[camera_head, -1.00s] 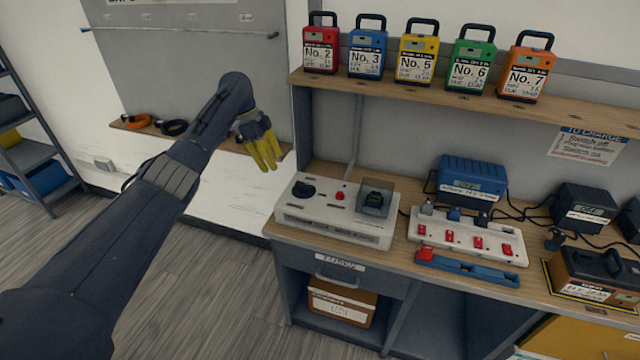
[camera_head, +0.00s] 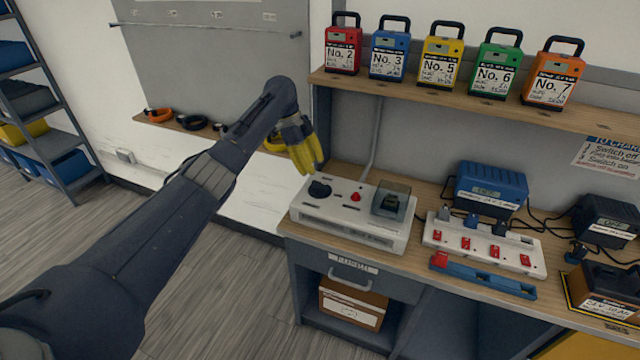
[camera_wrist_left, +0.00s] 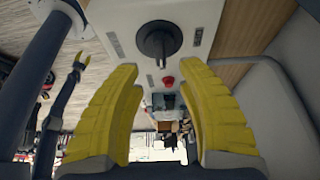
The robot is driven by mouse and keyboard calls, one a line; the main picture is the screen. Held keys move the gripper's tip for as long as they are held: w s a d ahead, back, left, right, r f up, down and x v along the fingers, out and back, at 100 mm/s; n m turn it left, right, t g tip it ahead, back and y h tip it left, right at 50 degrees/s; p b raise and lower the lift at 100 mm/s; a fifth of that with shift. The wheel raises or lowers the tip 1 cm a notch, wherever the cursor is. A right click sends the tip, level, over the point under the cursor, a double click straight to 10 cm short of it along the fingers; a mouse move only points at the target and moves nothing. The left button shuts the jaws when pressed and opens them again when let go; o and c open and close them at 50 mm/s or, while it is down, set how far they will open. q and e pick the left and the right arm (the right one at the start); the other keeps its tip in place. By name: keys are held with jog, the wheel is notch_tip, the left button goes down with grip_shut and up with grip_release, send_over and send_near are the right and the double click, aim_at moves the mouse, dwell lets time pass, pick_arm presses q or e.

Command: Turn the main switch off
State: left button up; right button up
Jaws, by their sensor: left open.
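A white switch box (camera_head: 345,229) sits on the left end of the wooden bench. It carries a black rotary knob (camera_head: 319,188), a red button (camera_head: 356,196) and a clear-covered dark part (camera_head: 390,202). My left gripper (camera_head: 308,168), with yellow fingers, is open and empty just above and behind the knob. In the left wrist view my left gripper (camera_wrist_left: 160,66) has its fingers apart, with the knob (camera_wrist_left: 158,42) beyond the fingertips and the red button (camera_wrist_left: 168,80) between them.
A white power strip (camera_head: 482,246) with several red switches and a blue bar (camera_head: 485,277) lie right of the box. Several numbered coloured packs line the shelf (camera_head: 430,92) above. A drawer (camera_head: 352,275) is below.

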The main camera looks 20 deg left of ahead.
aim_at(319, 183)
pick_arm(q)
jog(key=x, duration=0.7)
jog(key=shift+f, duration=0.25)
jog(key=shift+o, duration=0.3)
grip_shut()
